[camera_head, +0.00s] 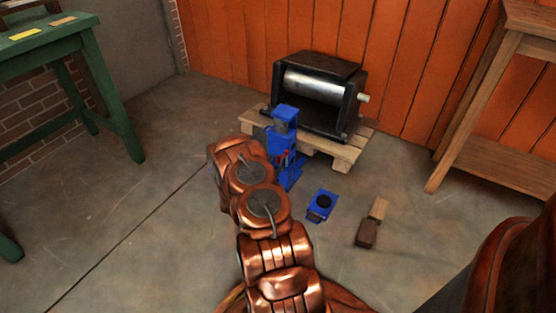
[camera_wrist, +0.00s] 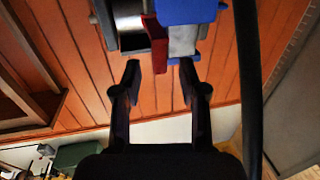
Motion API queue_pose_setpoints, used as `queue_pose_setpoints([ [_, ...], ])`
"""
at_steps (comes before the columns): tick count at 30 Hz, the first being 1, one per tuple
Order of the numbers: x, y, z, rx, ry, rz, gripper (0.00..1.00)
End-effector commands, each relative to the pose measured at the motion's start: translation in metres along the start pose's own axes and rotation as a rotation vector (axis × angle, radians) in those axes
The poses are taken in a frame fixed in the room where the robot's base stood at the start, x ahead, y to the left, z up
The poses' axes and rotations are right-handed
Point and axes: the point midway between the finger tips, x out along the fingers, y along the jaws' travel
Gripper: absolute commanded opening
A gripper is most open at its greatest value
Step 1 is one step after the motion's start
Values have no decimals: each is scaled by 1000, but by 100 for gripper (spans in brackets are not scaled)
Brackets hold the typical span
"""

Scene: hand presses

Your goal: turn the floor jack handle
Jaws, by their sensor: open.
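A blue jack (camera_head: 285,140) stands on the floor in front of the pallet, partly hidden by my copper arm. In the wrist view, which looks upside down, a blue body (camera_wrist: 190,10) with a grey part (camera_wrist: 182,42) and a red part (camera_wrist: 155,40) shows at the top. My gripper (camera_wrist: 160,76) is open and empty. Its two fingertips point toward these parts, with a gap between in the picture. I cannot make out which part is the handle. In the head view my gripper is hidden behind the arm.
A black press with a steel roller (camera_head: 313,86) sits on a wooden pallet (camera_head: 345,152) behind the jack. A small blue device (camera_head: 321,205) and a wooden-handled tool (camera_head: 372,224) lie on the floor. A green table (camera_head: 70,40) stands left, a wooden one (camera_head: 500,90) right.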

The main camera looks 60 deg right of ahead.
Motion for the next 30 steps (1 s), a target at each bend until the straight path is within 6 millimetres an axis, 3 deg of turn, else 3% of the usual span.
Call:
queue_pose_setpoints([
  [9,30,1,0,0,3,1,42],
  [21,35,0,-1,-2,1,0,42],
  [30,35,0,-1,-2,1,-1,13],
])
